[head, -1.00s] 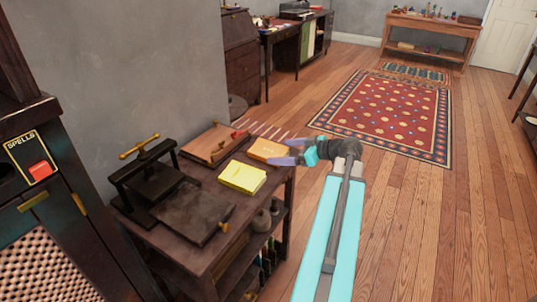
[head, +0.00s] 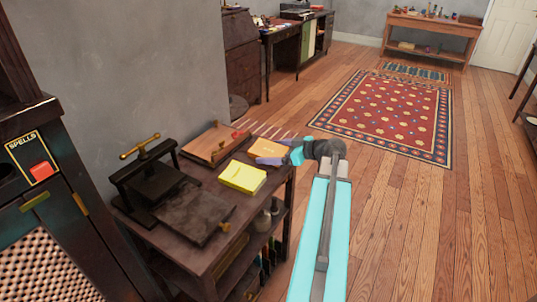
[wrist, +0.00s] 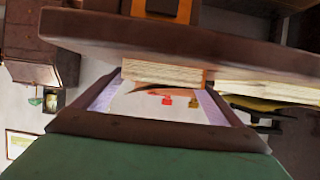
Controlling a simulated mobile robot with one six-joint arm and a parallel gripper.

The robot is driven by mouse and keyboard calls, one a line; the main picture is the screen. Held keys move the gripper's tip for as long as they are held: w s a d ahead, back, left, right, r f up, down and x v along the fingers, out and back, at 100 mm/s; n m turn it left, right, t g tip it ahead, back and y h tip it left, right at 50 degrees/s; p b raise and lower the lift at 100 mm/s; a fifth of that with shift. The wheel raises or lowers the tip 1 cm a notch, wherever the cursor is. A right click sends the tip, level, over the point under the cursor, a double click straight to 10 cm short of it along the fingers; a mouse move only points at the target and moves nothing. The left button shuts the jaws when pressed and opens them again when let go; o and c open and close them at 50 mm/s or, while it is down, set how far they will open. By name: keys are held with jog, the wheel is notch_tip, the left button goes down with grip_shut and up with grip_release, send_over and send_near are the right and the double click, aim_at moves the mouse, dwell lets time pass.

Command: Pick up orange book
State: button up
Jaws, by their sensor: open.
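The orange book (head: 266,148) lies flat near the right edge of the dark wooden table, partly hidden by my gripper in the head view. My gripper (head: 268,154) is open at the book's right side, its lavender fingers reaching left toward it. In the wrist view, which looks upside down, the orange book's pale page edge (wrist: 163,74) shows ahead, between the two fingers (wrist: 158,92). I cannot tell whether the fingers touch it.
A yellow book (head: 242,177) lies close beside the orange one, nearer the camera. The dark table (head: 212,252) also holds a black press (head: 150,185), a wooden box (head: 214,145) and thin sticks behind. Open floor (head: 400,220) lies to the right.

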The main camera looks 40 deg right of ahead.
aim_at(273, 152)
dwell(0.4)
jog(key=c, duration=1.2)
jog(key=shift+r, duration=0.15)
jog(key=shift+r, duration=1.75)
jog(key=s, duration=1)
jog(key=s+r, duration=0.1)
jog(key=s, duration=0.5)
jog(key=shift+d+r, duration=0.1)
